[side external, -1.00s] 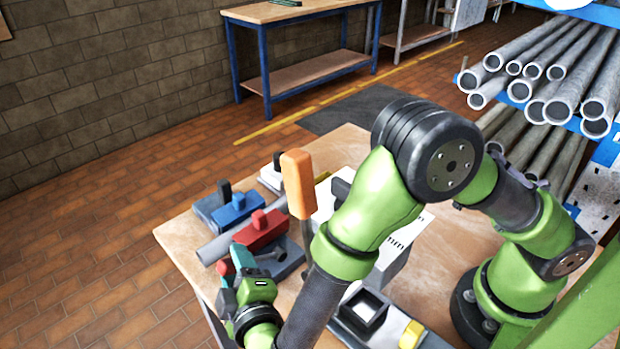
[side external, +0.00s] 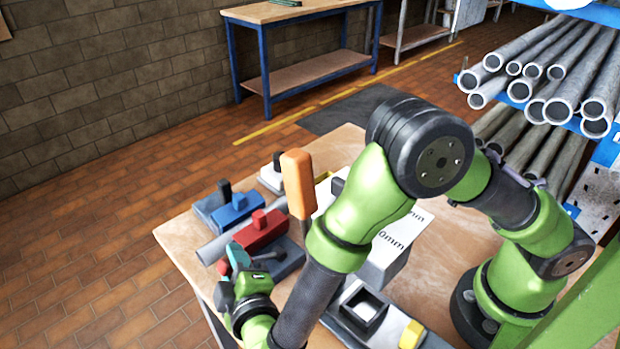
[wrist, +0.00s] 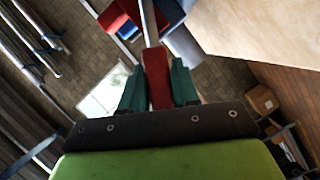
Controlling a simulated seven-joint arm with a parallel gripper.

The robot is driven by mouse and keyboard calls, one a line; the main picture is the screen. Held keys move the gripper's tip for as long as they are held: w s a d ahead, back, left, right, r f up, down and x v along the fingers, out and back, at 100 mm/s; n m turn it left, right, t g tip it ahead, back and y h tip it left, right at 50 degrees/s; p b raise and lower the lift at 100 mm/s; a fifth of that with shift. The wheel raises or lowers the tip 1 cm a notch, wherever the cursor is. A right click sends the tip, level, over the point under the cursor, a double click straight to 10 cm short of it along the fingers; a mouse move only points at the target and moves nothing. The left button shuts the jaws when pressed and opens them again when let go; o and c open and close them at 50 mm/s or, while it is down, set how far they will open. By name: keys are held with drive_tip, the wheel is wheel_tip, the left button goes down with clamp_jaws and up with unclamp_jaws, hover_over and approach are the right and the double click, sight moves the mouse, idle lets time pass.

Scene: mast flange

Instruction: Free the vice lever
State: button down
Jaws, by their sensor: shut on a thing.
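The vice lever is a grey rod (wrist: 149,22) with a red grip (wrist: 157,78). In the wrist view the grip lies between the two teal fingers of my gripper (wrist: 158,88), which is shut on it. In the side view my gripper (side external: 236,262) is at the bench's near-left edge, and a bit of the red grip (side external: 223,267) shows beside the fingers. The vice has a red jaw block (side external: 262,232) and a blue block (side external: 238,208) behind it. A grey pipe (side external: 215,248) lies between them. Where the lever meets the vice is hard to see.
An upright orange-handled lever (side external: 298,182) stands right of the vice, close to my forearm. A white label sheet (side external: 402,232) and a dark fixture with a yellow block (side external: 411,334) lie near my arm. A pipe rack (side external: 545,75) is at upper right.

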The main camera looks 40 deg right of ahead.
drive_tip(key=shift+d+r+m+y, duration=0.3)
drive_tip(key=shift+d+r+m, duration=0.15)
drive_tip(key=shift+r+m, duration=0.15)
drive_tip(key=shift+d+r+m+y, duration=0.3)
drive_tip(key=shift+d+r+m, duration=0.1)
drive_tip(key=shift+r+m, duration=0.15)
drive_tip(key=shift+d+r+m+g+y, duration=0.4)
drive_tip(key=shift+d+r+m, duration=0.1)
drive_tip(key=shift+d+m, duration=0.05)
drive_tip(key=c, duration=0.9)
unclamp_jaws()
